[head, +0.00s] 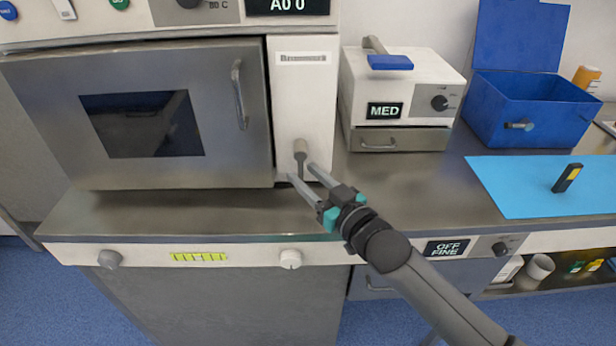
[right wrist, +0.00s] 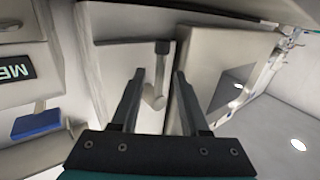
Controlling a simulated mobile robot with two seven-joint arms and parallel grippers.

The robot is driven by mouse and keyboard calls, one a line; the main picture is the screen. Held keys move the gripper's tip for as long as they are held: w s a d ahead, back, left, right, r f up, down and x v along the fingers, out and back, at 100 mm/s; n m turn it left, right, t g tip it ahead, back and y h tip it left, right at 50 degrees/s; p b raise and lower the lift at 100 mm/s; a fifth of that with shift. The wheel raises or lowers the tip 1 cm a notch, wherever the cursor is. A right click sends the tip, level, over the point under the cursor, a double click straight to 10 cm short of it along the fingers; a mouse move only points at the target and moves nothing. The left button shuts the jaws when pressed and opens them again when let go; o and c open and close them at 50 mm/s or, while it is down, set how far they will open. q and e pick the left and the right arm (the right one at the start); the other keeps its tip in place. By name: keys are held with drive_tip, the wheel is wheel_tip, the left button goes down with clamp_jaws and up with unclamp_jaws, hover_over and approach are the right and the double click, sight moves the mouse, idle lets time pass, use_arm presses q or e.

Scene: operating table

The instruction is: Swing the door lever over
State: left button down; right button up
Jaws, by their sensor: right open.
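The door lever (head: 300,148) is a short grey lever on the white panel right of the steel oven door (head: 225,140); it hangs about straight down. The door looks shut and has a dark window and a bar handle (head: 240,95). My right gripper (head: 300,171) is open and empty, with its fingertips at the lever's lower end. In the right wrist view the lever (right wrist: 154,95) shows between the two open fingers (right wrist: 158,72). I cannot tell whether either finger touches it. My left gripper is not in view.
A white MED unit (head: 405,85) stands right of the panel. A blue open box (head: 530,115) and a light blue mat (head: 520,190) with a small black item (head: 567,178) lie further right. The steel counter (head: 200,215) in front of the door is clear.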

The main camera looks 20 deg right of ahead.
clamp_jaws()
idle(1.4)
